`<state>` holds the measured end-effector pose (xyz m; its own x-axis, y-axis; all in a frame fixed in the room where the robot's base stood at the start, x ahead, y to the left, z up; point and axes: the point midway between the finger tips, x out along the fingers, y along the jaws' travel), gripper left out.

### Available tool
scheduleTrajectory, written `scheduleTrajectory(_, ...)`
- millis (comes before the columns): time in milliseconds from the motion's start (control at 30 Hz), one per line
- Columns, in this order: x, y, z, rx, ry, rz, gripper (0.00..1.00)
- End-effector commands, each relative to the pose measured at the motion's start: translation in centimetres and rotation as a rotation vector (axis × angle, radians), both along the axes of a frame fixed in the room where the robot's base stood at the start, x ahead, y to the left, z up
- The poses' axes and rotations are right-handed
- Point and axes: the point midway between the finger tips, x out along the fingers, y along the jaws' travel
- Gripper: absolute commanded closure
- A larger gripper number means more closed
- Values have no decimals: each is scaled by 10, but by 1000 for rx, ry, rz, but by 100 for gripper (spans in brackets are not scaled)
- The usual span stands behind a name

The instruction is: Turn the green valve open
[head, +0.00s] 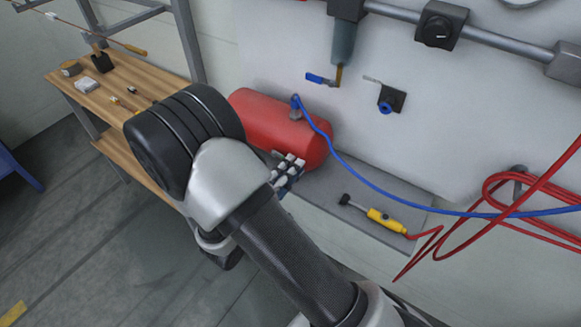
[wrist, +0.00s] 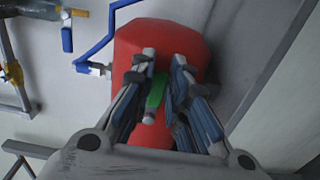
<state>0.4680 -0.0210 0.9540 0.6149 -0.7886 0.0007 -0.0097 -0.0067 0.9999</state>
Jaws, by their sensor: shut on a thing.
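The green valve (wrist: 155,92) shows as a short green handle against the red tank in the wrist view. My gripper (wrist: 164,62) is shut on it, with one finger on each side of the green part. The fingers hide part of the valve. In the head view my gripper (head: 289,168) is at the front of the red tank (head: 262,115), partly behind my arm. The green valve is hidden there. The red tank (wrist: 160,32) fills the middle of the wrist view behind the fingers.
A blue hose (head: 375,187) runs from a fitting on the tank's top to the right. A blue-handled valve (head: 320,79) hangs above the tank. A yellow tool (head: 386,220) lies on the grey ledge, with red hose (head: 490,200) beyond. A wooden table (head: 130,75) stands left.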

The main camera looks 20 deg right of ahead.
Motion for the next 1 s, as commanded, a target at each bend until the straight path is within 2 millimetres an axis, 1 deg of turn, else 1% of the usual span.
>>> scheduleTrajectory(333,0,0,-1,5,-3,1,100)
scheduleTrajectory(367,0,0,-1,5,-3,1,84)
scheduleTrajectory(667,0,0,-1,3,-3,1,64)
scheduleTrajectory(1000,-1,2,0,3,-2,1,64)
